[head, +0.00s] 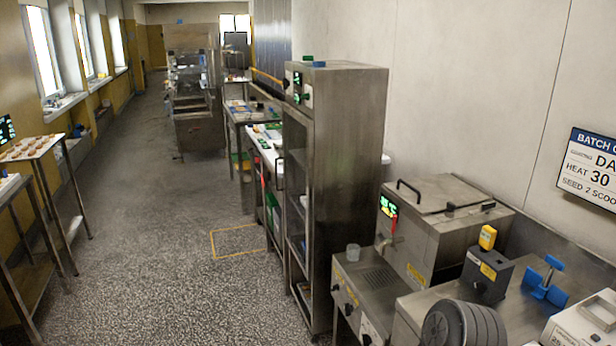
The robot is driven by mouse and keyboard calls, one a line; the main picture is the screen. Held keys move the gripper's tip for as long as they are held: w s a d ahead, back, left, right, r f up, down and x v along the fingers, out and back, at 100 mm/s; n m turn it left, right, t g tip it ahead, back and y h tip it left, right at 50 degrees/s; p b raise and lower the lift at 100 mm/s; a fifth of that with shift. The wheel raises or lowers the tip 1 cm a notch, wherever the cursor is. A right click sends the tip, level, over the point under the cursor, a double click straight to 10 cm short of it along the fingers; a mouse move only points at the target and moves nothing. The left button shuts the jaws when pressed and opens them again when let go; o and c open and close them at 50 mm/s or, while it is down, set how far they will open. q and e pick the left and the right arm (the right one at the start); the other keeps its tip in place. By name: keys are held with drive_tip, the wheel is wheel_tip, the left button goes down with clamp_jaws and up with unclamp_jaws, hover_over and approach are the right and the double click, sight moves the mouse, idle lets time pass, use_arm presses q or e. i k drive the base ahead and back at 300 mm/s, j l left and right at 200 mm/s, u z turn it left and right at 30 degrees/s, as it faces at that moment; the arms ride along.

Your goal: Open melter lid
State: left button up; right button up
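The melter (422,244) is a steel box at the right, against the wall, with a green display and a red-handled tap on its front. Its flat steel lid (452,190) lies shut on top. A black bar handle (409,190) stands at the lid's left edge, and dark fittings sit along its near edge. Neither of my grippers shows in the view, so I cannot see whether they are open or shut.
A tall steel cabinet (346,150) stands left of the melter. A dark box (487,275) and a blue fitting (543,290) are on the near counter. The floor (170,240) at left is clear.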

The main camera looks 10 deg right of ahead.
sight(431, 194)
drive_tip(key=i+j, duration=0.1)
drive_tip(key=i, duration=0.45)
drive_tip(key=i+j+u, duration=0.15)
drive_tip(key=i, duration=0.4)
drive_tip(key=i+j+z, duration=0.1)
drive_tip(key=i+z, duration=0.25)
drive_tip(key=z, duration=0.15)
drive_tip(key=i+j+z, duration=0.2)
drive_tip(key=z, duration=0.25)
drive_tip(key=i+j+z, duration=0.35)
drive_tip(key=z, duration=0.15)
drive_tip(key=i+j+z, duration=0.2)
drive_tip(key=j+z, duration=0.25)
drive_tip(key=i+j+z, duration=0.15)
drive_tip(key=j+z, duration=0.2)
drive_tip(key=z, duration=0.15)
drive_tip(key=j+z, duration=0.45)
